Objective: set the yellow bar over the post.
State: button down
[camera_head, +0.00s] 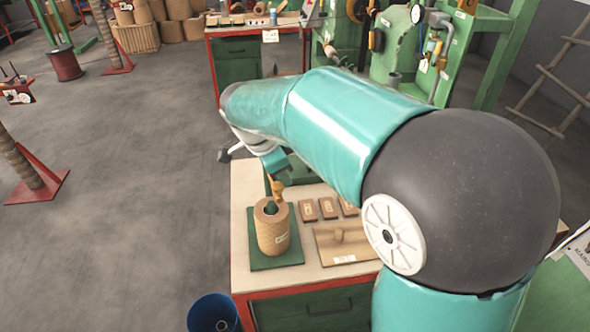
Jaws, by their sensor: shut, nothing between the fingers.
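A tan wrapped coil (273,236) stands upright on a green square plate (290,258) at the left end of the workbench. A dark green post top (271,209) shows inside the coil's opening. A small yellow-ochre piece (278,188) shows at the coil's back rim, just below my gripper. It may be the yellow bar; its full shape and whether it touches the coil cannot be told. My gripper (276,171) is shut, with nothing held, above the back of the coil. My arm hides part of the bench behind it.
Several brown blocks (308,210) lie right of the coil. A tan board (325,246) with a rounded piece on it lies in front of them. A blue bin (213,314) stands on the floor at the bench's left front.

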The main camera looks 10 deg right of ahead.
jog(key=shift+s+a, duration=0.2)
jog(key=shift+a, duration=0.7)
jog(key=shift+a, duration=0.1)
jog(key=shift+w+d+r, duration=0.1)
jog(key=shift+w+d, duration=0.05)
jog(key=shift+d, duration=0.4)
notch_tip(320, 180, up, 10)
jog(key=shift+a, duration=0.15)
